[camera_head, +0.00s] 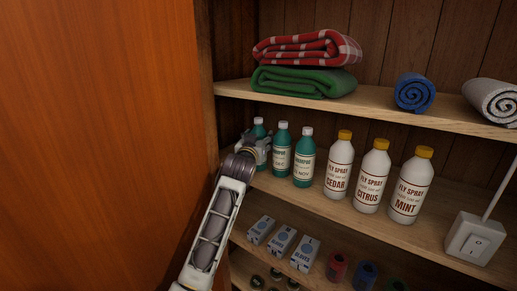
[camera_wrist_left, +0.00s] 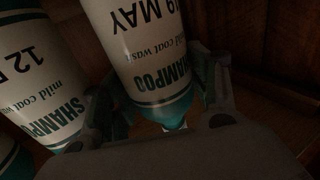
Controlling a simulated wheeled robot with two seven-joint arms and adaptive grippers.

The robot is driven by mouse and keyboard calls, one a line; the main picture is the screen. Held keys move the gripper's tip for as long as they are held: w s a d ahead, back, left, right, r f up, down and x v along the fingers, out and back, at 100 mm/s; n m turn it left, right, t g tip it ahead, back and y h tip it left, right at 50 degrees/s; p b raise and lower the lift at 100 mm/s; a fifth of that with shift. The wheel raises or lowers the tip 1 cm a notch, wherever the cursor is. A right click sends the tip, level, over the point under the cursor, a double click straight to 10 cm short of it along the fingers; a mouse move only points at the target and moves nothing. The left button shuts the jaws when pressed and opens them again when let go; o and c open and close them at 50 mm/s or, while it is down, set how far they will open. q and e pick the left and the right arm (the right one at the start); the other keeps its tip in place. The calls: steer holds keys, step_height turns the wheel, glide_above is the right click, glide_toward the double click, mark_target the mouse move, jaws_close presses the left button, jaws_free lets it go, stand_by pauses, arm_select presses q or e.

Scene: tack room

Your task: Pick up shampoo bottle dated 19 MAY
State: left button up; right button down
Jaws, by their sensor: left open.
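Three teal shampoo bottles with white caps stand in a row on the middle shelf in the head view. My left gripper (camera_head: 260,146) is at the leftmost bottle (camera_head: 259,129) and partly covers it. In the left wrist view, the picture is upside down, and a shampoo bottle reading "19 MAY" (camera_wrist_left: 148,50) is between the two open fingers of my left gripper (camera_wrist_left: 160,104). I cannot tell whether the fingers touch it. A neighbouring shampoo bottle reading "12" and a cut-off month (camera_wrist_left: 35,85) is just left of the fingers. My right gripper is not in view.
Fly spray bottles, cedar (camera_head: 339,168), citrus (camera_head: 371,178) and mint (camera_head: 408,188), stand right of the shampoo. An orange wooden panel (camera_head: 100,130) rises close on the left. The upper shelf (camera_head: 390,113) holds folded blankets (camera_head: 305,62). Small boxes (camera_head: 282,243) lie below.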

arm_select(q)
steer(key=c, duration=1.1)
steer(key=shift+r, duration=0.1)
steer(key=shift+r, duration=0.15)
steer(key=shift+r+b, duration=0.6)
steer(key=shift+r, duration=0.9)
steer(key=shift+s+r, duration=0.1)
steer(key=b, duration=0.5)
glide_toward(257, 130)
steer(key=shift+v, duration=3.15)
